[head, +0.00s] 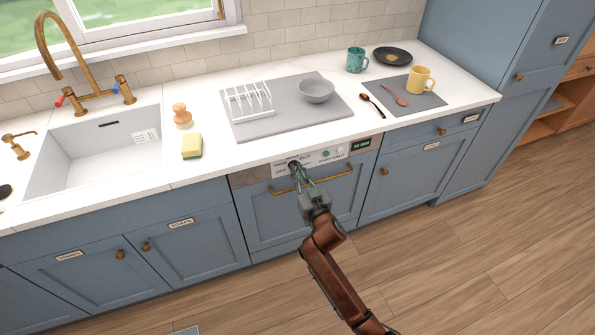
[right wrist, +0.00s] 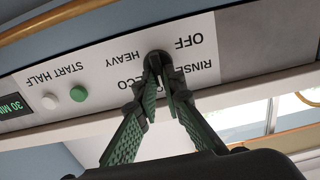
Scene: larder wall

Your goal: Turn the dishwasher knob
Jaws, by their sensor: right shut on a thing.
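The dishwasher has a blue door with a brass bar handle (head: 335,181) and a control panel (head: 279,171) under the counter edge. Its black knob (right wrist: 158,56) sits on the white panel, ringed by the words OFF, RINSE, ECO and HEAVY. My right gripper (head: 294,166) reaches up to the panel and mostly hides the knob in the head view. In the right wrist view the right gripper's fingertips (right wrist: 163,77) are closed together on the knob. Which word the knob points to I cannot tell. My left gripper is out of view.
A green start button (right wrist: 78,93) and a white half button (right wrist: 49,101) sit beside the knob, with a green-lit display (head: 361,144) further along. On the counter above are a grey drying mat (head: 245,128), a rack, a bowl and a sponge (head: 192,146).

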